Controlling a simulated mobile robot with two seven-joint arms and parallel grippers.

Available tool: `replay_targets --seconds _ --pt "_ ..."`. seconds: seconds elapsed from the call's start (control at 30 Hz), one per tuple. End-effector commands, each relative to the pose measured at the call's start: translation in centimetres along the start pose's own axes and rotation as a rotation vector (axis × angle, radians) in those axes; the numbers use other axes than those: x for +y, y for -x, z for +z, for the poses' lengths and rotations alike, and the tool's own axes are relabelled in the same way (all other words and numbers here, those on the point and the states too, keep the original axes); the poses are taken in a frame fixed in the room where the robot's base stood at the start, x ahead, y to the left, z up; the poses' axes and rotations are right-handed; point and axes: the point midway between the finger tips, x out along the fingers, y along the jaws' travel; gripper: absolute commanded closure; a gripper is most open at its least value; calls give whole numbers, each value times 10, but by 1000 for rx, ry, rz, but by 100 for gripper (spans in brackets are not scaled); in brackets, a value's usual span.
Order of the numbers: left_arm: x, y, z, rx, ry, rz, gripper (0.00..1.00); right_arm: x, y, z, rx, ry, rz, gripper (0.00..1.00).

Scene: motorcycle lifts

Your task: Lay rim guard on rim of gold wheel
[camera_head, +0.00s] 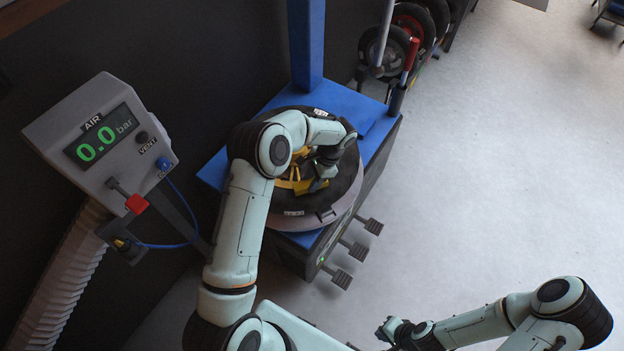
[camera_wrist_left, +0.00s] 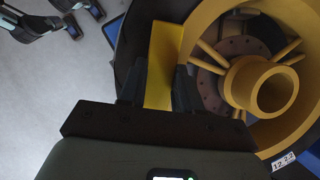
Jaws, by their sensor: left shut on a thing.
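The gold wheel (camera_head: 286,184) lies flat in a black tyre on the blue tyre machine, partly hidden by my left arm. In the left wrist view the gold wheel (camera_wrist_left: 238,112) shows its hub and spokes at the right. My left gripper (camera_head: 322,172) is over the wheel's right side. In the wrist view my left gripper (camera_wrist_left: 160,85) is shut on the yellow rim guard (camera_wrist_left: 166,50), a flat strip standing up between the fingers beside the wheel's rim. Whether the guard touches the rim I cannot tell. My right gripper (camera_head: 392,330) is low over the floor, away from the wheel; its jaws are too small to judge.
The machine has a blue column (camera_head: 306,45) behind the wheel and several foot pedals (camera_head: 357,250) at its front right. An air box (camera_head: 103,142) reading 0.0 bar stands at the left. Wheels (camera_head: 388,50) are racked at the back. The floor at right is clear.

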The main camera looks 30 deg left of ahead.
Motion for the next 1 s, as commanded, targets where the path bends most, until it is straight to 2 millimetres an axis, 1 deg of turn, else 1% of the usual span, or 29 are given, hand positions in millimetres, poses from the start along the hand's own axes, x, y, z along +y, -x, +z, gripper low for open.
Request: replay_targets --seconds 0.2,0.23,0.3,0.57,0.67,0.77,0.87,1.0 --pt "0 -3 -1 -1 -1 0 96 0 0 0 -1 0 0 100" --pt "0 -3 -1 -1 -1 0 60 0 0 0 0 0 0 100" --pt "0 -3 -1 -1 -1 0 41 0 0 0 0 0 0 100" --pt "0 -2 -1 0 -1 0 41 0 0 0 0 0 0 100" --pt "0 2 0 1 0 -1 41 0 0 0 0 0 0 100" --pt "0 15 -1 2 0 -3 41 -1 2 -2 2 1 -1 100" --pt "-1 35 -1 4 0 -3 41 -3 5 -4 5 2 -2 100" --pt "-1 68 -1 4 1 -4 41 -7 10 -8 11 4 -4 100"
